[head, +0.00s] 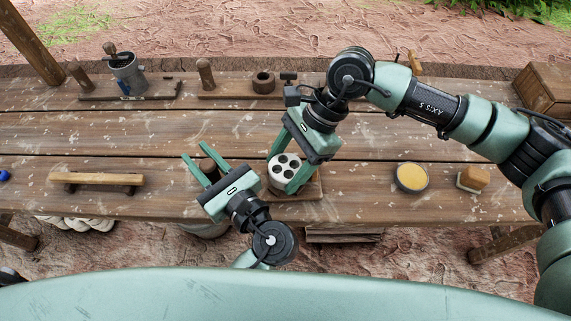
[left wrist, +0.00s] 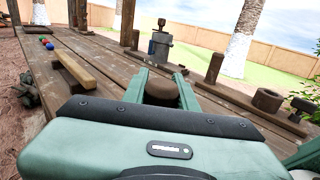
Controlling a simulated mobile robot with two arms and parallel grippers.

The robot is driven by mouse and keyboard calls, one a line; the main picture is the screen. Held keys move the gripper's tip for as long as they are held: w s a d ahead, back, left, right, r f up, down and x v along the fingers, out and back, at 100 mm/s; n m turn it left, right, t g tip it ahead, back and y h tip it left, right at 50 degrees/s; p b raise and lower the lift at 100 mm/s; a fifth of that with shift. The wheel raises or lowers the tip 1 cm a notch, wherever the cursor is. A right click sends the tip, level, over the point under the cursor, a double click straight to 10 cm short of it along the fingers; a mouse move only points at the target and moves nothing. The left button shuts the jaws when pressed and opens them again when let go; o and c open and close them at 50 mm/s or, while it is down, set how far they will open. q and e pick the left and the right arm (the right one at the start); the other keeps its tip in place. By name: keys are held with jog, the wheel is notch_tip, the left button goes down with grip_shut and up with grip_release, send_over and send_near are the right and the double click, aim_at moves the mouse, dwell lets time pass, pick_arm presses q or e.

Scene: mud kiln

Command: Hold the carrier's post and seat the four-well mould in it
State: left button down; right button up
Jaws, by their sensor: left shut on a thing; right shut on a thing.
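The carrier (head: 311,188) is a low wooden board near the table's front edge. Its dark brown round-topped post (head: 208,167) stands at its left end, between the fingers of my left gripper (head: 196,152), which is shut on it. The post's knob also shows in the left wrist view (left wrist: 161,88), between the green fingers. The four-well mould (head: 283,166) is a white cylinder with dark round wells in its top. My right gripper (head: 281,174) is shut on it from above, at the carrier's right end. The mould's base is hidden, so I cannot tell whether it is seated.
A similar wooden carrier (head: 232,95) with a post and round block stands behind. A grey can (head: 126,72) stands on a board at back left. A wooden bar (head: 97,179) lies at left. A yellow-filled dish (head: 411,178) and a wooden-backed block (head: 474,178) are at right.

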jog(key=shift+f, duration=0.25)
jog(key=o, duration=1.7)
jog(key=shift+f, duration=0.1)
jog(key=shift+r, duration=2.55)
